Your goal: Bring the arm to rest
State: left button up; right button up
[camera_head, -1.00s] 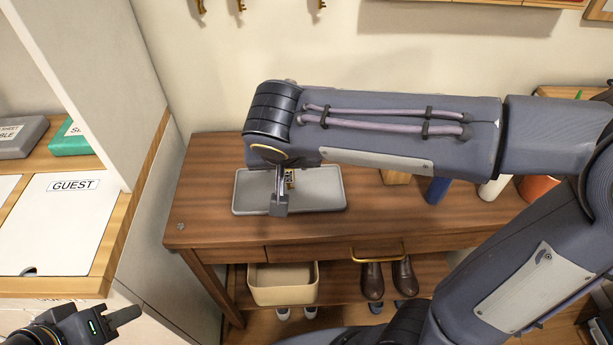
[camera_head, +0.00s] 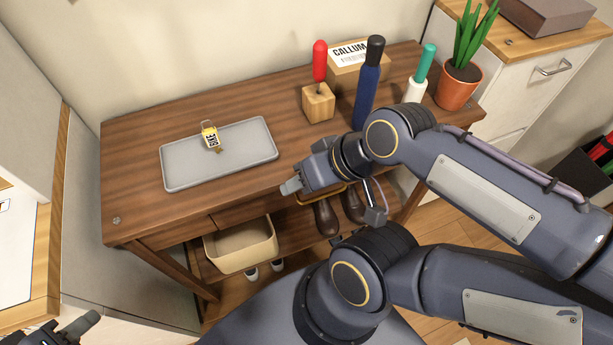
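My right gripper (camera_head: 334,204), on the arm coming in from the right, is open and empty, its two fingers wide apart. It hangs in front of the table's front edge, above the shoe shelf, clear of the tray. My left gripper (camera_head: 66,330) is at the bottom left corner, partly cut off; its finger opening cannot be made out. Neither gripper touches the tray or tag.
A beige bin (camera_head: 243,247) and brown shoes (camera_head: 326,216) are below. My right arm fills the right side.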

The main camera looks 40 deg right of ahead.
notch_tip(320, 180, up, 9)
jog(key=p, duration=0.9)
jog(key=shift+r, duration=0.1)
